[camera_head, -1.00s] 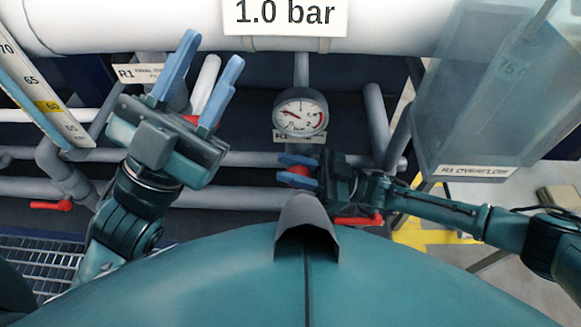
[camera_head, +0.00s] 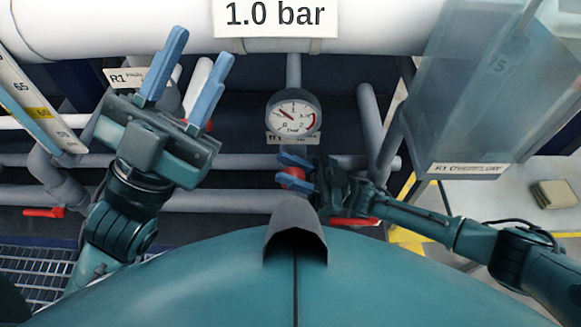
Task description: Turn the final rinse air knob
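A small red knob (camera_head: 294,172) sits on the pipe just below a round pressure gauge (camera_head: 293,113). The two blue fingers of my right gripper (camera_head: 294,173) lie above and below the knob and appear closed on it; the knob partly hides behind them. The gauge needle points to the upper left, toward the sign's side of the dial below 1. A sign reading "1.0 bar" (camera_head: 275,14) hangs above. My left gripper (camera_head: 187,80) is open and empty at the left, its fingers pointing up in front of the pipes.
A translucent tank labelled R1 overflow (camera_head: 470,110) stands at the right. A scale with a yellow mark (camera_head: 38,100) is at the far left. Red valve handles show at the lower left (camera_head: 43,212) and below my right gripper (camera_head: 355,221). A large white pipe (camera_head: 120,25) crosses the top.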

